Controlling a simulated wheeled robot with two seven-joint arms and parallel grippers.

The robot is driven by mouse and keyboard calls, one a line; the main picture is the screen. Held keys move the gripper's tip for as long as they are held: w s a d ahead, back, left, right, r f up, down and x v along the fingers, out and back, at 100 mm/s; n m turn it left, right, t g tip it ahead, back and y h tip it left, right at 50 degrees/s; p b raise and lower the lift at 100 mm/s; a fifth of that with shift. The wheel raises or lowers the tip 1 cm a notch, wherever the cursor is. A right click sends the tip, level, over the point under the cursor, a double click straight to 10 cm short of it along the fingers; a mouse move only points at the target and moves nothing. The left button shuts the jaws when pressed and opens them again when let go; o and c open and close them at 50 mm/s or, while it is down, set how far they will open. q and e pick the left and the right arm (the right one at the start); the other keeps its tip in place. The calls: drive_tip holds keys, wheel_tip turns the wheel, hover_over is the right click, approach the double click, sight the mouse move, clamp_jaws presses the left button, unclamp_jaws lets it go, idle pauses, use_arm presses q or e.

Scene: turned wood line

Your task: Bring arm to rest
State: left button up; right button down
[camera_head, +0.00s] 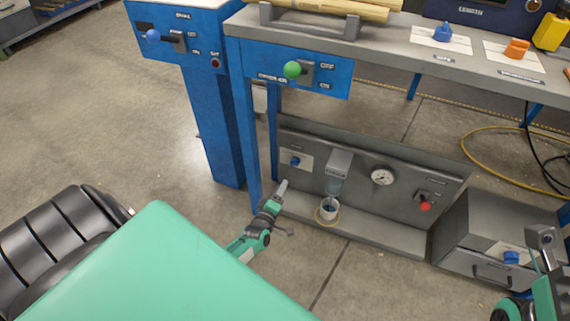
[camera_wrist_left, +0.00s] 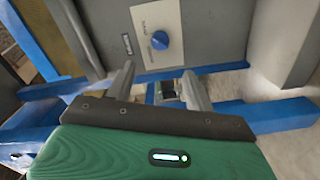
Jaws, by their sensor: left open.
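My left gripper (camera_head: 283,188) is low in front of the bench, just left of the grey panel (camera_head: 405,210) under the bench top. In the left wrist view its two fingers (camera_wrist_left: 160,85) are apart with nothing held between them. A blue knob (camera_wrist_left: 160,40) on a light plate is beyond the fingertips; it also shows in the head view (camera_head: 295,161). Part of my right arm, with a grey end (camera_head: 541,238), shows at the lower right edge; its fingers are not clear.
The blue bench (camera_head: 235,110) has a green knob (camera_head: 292,70). A grey drawer box (camera_head: 470,235) stands right. The floor at left is clear.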

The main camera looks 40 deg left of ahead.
use_arm(q)
drive_tip(key=shift+v, duration=0.8)
drive_tip(key=shift+w, duration=0.1)
